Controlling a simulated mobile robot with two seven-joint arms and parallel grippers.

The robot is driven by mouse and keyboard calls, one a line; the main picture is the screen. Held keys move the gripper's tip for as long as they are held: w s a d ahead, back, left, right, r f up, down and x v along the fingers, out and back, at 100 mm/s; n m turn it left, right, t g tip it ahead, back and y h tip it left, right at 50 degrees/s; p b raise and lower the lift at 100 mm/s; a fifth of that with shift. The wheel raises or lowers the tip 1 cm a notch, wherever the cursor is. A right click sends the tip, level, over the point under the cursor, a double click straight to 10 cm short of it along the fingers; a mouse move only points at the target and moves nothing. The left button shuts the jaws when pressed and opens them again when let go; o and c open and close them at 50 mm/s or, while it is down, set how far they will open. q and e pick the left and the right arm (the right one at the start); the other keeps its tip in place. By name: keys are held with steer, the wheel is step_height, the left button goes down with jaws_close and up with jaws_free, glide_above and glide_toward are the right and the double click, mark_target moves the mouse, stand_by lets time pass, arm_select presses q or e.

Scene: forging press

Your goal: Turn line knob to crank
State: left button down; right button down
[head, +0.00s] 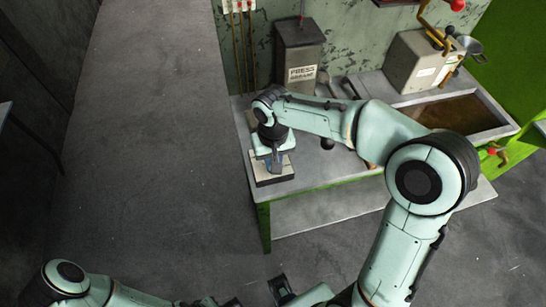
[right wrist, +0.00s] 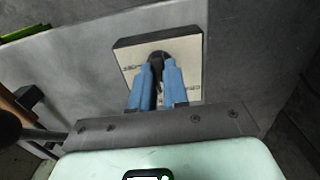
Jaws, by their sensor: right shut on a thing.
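The line knob (right wrist: 158,57) is a small dark knob on a cream-faced switch plate (right wrist: 188,50) with faint markings at its sides. In the head view the plate's box (head: 262,180) sits at the near left corner of the bench. My right gripper (right wrist: 158,72) has its two blue fingers on either side of the knob and is shut on it. In the head view my right gripper (head: 275,160) points down at the box and hides the knob. My left arm is low at the bottom edge, and its finger state is unclear. The knob's pointer direction is hidden.
The grey bench (head: 325,170) has a green frame. A dark box labelled PRESS (head: 300,50) stands at the back wall. A beige machine with a crank (head: 415,62) and a brown-filled trough (head: 455,112) are to the right. Open floor lies left of the bench.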

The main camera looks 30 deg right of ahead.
steer(key=n+p, duration=0.1)
steer(key=n, duration=0.3)
steer(key=shift+r+n, duration=0.1)
steer(key=shift+n, duration=0.2)
arm_select(q)
steer(key=shift+w+r+p, duration=0.25)
steer(key=shift+w+r, duration=0.05)
steer(key=shift+r, duration=0.3)
steer(key=shift+w+r+p, duration=0.2)
steer(key=shift+w+r, duration=0.05)
steer(key=shift+r, duration=0.3)
arm_select(e)
steer(key=n, duration=0.4)
steer(key=shift+n, duration=0.3)
steer(key=c, duration=1.1)
jaws_free()
arm_select(q)
steer(key=shift+w+r+p, duration=0.35)
steer(key=shift+r+p, duration=0.15)
steer(key=shift+r, duration=0.1)
steer(key=shift+w+r+p, duration=0.3)
steer(key=shift+r+p, duration=0.15)
steer(key=shift+r, duration=0.1)
arm_select(e)
step_height(320, 180, up, 13)
steer(key=shift+r, duration=0.15)
